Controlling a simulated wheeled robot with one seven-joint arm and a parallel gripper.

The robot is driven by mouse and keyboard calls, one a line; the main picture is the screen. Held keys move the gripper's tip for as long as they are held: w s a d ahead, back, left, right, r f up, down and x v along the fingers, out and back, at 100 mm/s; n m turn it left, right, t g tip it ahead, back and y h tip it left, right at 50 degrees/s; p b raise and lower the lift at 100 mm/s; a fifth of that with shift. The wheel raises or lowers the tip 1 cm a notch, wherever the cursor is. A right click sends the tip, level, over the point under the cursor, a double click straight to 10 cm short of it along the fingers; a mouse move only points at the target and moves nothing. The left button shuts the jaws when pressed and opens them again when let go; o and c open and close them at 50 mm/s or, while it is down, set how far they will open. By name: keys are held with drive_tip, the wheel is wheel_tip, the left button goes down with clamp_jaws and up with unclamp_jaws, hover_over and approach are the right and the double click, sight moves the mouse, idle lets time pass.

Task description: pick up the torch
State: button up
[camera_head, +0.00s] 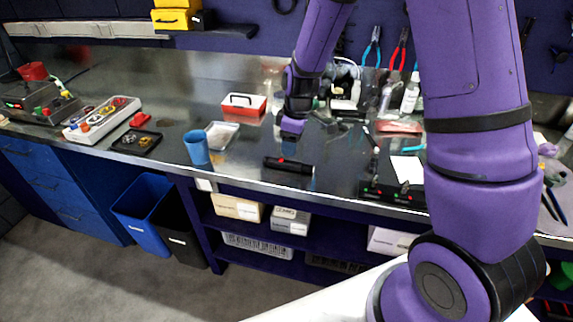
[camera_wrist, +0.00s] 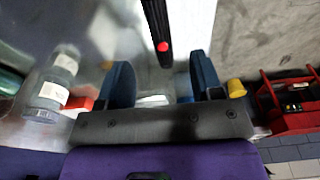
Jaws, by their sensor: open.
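The torch (camera_head: 288,165) is a black cylinder with a red button, lying on the bench top near its front edge. In the wrist view the torch (camera_wrist: 156,30) runs in from the top edge, its red button facing me. My gripper (camera_head: 291,132) is above the bench, a little behind the torch in the head view. In the wrist view my gripper (camera_wrist: 162,72) shows two blue fingers spread apart with nothing between them. The torch lies beyond the fingertips, roughly in line with the gap, and its far end is cut off by the frame.
A blue cup (camera_head: 197,148) and a pale tray (camera_head: 221,134) stand left of the torch. A red bin (camera_head: 243,104) is behind. A black box with switches (camera_head: 395,192) and white paper (camera_head: 407,169) lie to the right. A clear bottle (camera_wrist: 55,85) shows in the wrist view.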

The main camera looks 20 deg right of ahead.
sight(288, 162)
drive_tip(key=shift+w+a+f, duration=0.15)
drive_tip(key=shift+f, duration=1.85)
drive_tip(key=shift+w+a+f, duration=0.15)
drive_tip(key=shift+f, duration=1.85)
drive_tip(key=c, duration=1.1)
drive_tip(key=shift+r, duration=0.15)
